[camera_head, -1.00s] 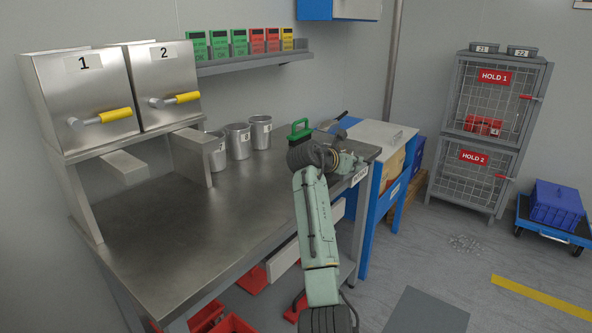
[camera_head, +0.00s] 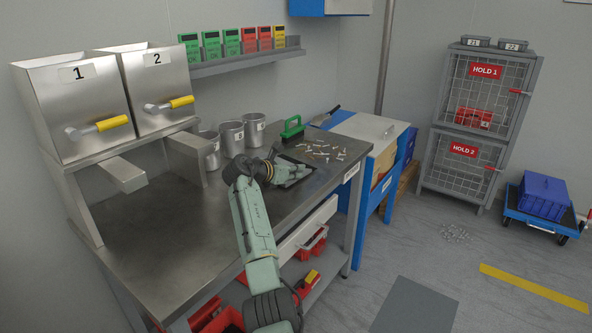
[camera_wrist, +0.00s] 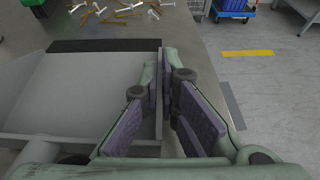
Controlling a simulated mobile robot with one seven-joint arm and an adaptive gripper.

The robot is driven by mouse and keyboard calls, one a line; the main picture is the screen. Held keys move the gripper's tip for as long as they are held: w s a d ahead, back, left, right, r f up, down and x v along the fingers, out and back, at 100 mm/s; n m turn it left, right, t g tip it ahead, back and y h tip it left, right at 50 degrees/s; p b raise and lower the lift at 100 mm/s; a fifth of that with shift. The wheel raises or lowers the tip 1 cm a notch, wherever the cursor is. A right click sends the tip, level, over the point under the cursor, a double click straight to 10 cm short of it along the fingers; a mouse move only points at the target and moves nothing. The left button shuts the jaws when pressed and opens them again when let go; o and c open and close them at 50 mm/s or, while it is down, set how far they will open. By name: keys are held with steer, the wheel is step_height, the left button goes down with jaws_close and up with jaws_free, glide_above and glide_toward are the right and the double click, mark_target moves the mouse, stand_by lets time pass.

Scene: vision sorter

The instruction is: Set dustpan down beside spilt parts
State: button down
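The dustpan is grey with a dark front lip (camera_wrist: 105,46). In the head view the dustpan (camera_head: 291,172) is at the worktop's right part, just in front of the spilt parts (camera_head: 322,152). My gripper (camera_wrist: 163,85) has its purple pads on either side of the dustpan's side wall and looks shut on it. In the head view my gripper (camera_head: 272,172) is at the pan's left, partly hidden by my arm. The spilt parts, silver and brown, also show beyond the lip in the wrist view (camera_wrist: 120,12). I cannot tell whether the pan touches the worktop.
Two numbered steel bins (camera_head: 85,112) stand at the left. The worktop's front middle (camera_head: 165,240) is clear. More small bits (camera_head: 455,232) lie on the floor.

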steer(key=shift+f, duration=0.2)
steer(key=shift+f, duration=0.15)
steer(key=c, duration=1.8)
jaws_free()
steer(key=shift+s+a, duration=0.1)
steer(key=shift+a, duration=0.05)
steer(key=b+v, duration=0.2)
steer(key=v, duration=0.9)
steer(key=shift+s+a+r, duration=0.2)
steer(key=shift+s+r, duration=0.05)
steer(key=shift+r, duration=0.1)
steer(key=shift+f, duration=0.1)
